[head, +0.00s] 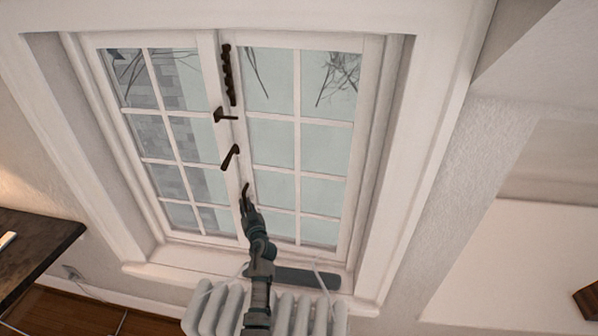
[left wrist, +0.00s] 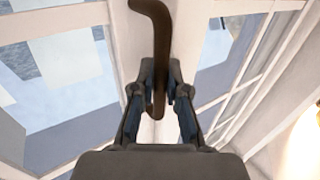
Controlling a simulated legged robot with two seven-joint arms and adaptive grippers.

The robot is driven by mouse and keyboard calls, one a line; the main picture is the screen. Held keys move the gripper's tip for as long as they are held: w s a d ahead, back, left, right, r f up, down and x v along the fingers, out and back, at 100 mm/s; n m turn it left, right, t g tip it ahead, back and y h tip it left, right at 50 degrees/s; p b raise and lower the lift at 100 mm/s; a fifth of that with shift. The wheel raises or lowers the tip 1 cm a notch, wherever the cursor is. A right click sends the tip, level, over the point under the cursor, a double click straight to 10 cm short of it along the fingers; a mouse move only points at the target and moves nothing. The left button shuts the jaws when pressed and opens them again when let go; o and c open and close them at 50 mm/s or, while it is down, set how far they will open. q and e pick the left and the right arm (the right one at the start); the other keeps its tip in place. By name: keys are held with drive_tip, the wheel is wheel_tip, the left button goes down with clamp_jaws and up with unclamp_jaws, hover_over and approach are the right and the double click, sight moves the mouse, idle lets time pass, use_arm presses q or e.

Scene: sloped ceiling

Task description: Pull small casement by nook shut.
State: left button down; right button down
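The white small casement (head: 297,120) is set in a deep white window recess in the head view. Dark brown fittings run down its central uprights: a knobbed bar (head: 229,75), a short latch (head: 222,115) and a slanted lever (head: 230,157). Lower down, a dark curved handle (head: 244,192) stands at the tip of my left gripper (head: 249,208). In the left wrist view this handle (left wrist: 155,14) passes between the two fingers of my left gripper (left wrist: 161,82), which are closed in on it. My right gripper is out of view. The sash's exact opening is hard to tell.
A white radiator (head: 207,308) stands below the window sill (head: 172,274). A dark wooden table top (head: 35,245) is at the left. The wall (head: 480,150) slopes at the right, with a dark object (head: 588,299) at the lower right edge.

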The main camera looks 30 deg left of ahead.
use_arm(q)
drive_tip(key=shift+f, duration=0.15)
drive_tip(key=shift+s, duration=0.2)
drive_tip(key=shift+s+d+f, duration=0.15)
drive_tip(key=shift+s+d, duration=0.2)
drive_tip(key=shift+s, duration=0.3)
drive_tip(key=shift+s+d+f, duration=0.1)
drive_tip(key=shift+s+d, duration=0.25)
drive_tip(key=shift+s, duration=0.3)
drive_tip(key=c, duration=1.3)
unclamp_jaws()
drive_tip(key=shift+s+r, duration=0.1)
drive_tip(key=shift+o, duration=0.5)
drive_tip(key=shift+s+d+r, duration=0.1)
drive_tip(key=shift+r, duration=0.1)
drive_tip(key=shift+d, duration=0.1)
